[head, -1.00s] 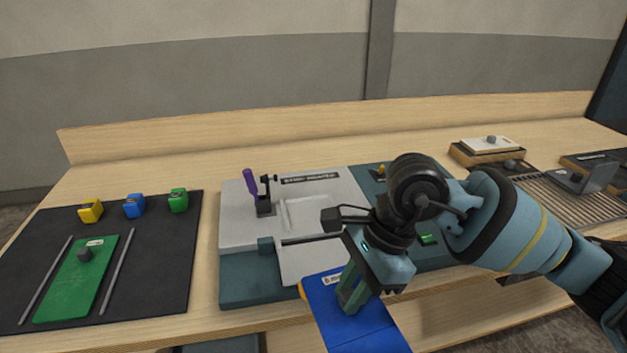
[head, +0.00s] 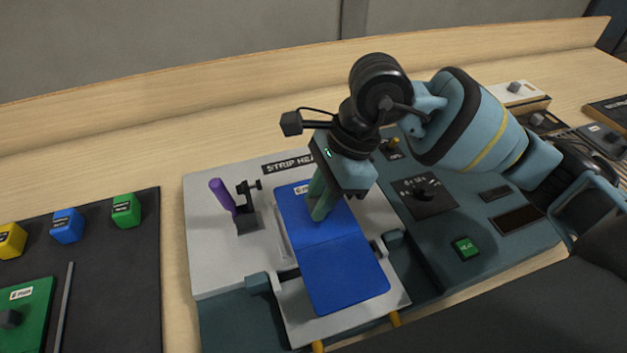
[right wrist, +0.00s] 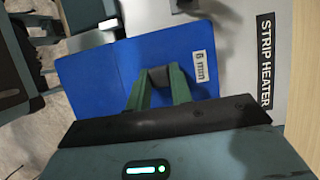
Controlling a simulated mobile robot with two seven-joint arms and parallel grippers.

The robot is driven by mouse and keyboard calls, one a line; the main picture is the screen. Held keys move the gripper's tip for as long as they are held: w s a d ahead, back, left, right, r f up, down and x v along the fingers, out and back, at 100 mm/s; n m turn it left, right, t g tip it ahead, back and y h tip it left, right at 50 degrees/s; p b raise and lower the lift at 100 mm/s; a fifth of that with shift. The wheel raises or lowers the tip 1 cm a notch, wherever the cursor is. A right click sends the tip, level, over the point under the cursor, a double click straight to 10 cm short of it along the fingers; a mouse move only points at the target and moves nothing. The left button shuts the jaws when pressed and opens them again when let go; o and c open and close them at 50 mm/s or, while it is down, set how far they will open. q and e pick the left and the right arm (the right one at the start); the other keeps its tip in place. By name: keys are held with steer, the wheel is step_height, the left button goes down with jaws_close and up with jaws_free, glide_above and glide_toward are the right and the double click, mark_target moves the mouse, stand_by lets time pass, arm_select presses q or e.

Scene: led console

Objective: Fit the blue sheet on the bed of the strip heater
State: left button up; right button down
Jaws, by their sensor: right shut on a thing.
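The blue sheet (head: 342,273) is over the pale bed of the strip heater (head: 222,262), slightly askew to it in the head view. Whether it rests on the bed or hovers just above cannot be told. My right gripper (head: 319,212) is shut on the grey knob of the blue sheet, near its far end. In the right wrist view the green fingers (right wrist: 161,88) close on the knob, and the blue sheet (right wrist: 100,75) shows a "6 mm" label. A purple-handled clamp (head: 224,197) stands upright left of the sheet. My left gripper is not in view.
The heater's control side (head: 470,220) has a dial and a green button (head: 466,248). On the left, a dark mat (head: 118,270) holds a green sheet (head: 28,310) and yellow, blue and green blocks. A white sheet (head: 520,92) lies at the back right.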

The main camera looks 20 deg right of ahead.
steer(key=shift+s+f, duration=0.1)
steer(key=shift+s, duration=0.15)
steer(key=shift+f, duration=0.2)
steer(key=shift+f+b, duration=0.55)
steer(key=shift+f, duration=0.45)
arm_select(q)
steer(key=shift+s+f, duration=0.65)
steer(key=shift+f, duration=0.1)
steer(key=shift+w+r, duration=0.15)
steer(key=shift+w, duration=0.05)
arm_select(e)
steer(key=shift+w, duration=0.1)
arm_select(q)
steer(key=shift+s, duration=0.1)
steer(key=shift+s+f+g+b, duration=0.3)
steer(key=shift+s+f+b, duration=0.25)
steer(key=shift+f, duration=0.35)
arm_select(e)
steer(key=shift+f, duration=1.1)
steer(key=c, duration=1.2)
jaws_free()
